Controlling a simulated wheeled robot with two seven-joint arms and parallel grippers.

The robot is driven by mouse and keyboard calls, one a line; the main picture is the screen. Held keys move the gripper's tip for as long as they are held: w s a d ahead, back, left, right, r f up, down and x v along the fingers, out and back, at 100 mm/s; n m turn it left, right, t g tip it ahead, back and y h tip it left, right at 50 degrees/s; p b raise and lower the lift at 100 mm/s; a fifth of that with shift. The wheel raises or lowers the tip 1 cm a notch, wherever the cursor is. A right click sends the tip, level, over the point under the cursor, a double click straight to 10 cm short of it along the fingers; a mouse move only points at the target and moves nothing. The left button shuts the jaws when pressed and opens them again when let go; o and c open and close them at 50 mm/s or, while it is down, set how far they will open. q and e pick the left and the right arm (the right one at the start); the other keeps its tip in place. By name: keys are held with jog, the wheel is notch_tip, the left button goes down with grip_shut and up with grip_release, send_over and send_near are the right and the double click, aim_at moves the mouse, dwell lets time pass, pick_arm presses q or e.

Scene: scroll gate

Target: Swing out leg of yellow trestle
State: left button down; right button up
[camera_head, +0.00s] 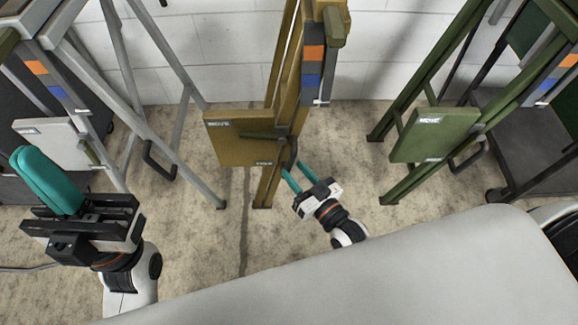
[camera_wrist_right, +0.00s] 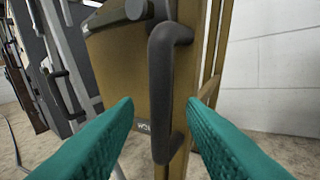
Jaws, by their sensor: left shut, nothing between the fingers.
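The yellow trestle (camera_head: 230,143) stands folded in the middle of the head view, with a panel low on its left side. A dark bar handle (camera_head: 293,153) sits on the panel's right edge. In the right wrist view the handle (camera_wrist_right: 162,95) stands upright between my fingertips, with a gap on both sides. My right gripper (camera_head: 292,174) is open just in front of the handle. My left gripper (camera_head: 37,158) is shut and empty at the far left, away from the yellow trestle. The lower ends of the right fingers run out of the wrist view.
A grey trestle (camera_head: 142,80) with a light panel (camera_head: 55,143) stands at the left. A green trestle (camera_head: 440,135) stands at the right. A white block wall (camera_head: 385,55) is behind them. Bare floor (camera_head: 215,245) lies in front of the yellow trestle.

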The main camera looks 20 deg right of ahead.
aim_at(289, 165)
jog(key=shift+b+x, duration=0.35)
jog(key=shift+x, duration=1.4)
grip_shut()
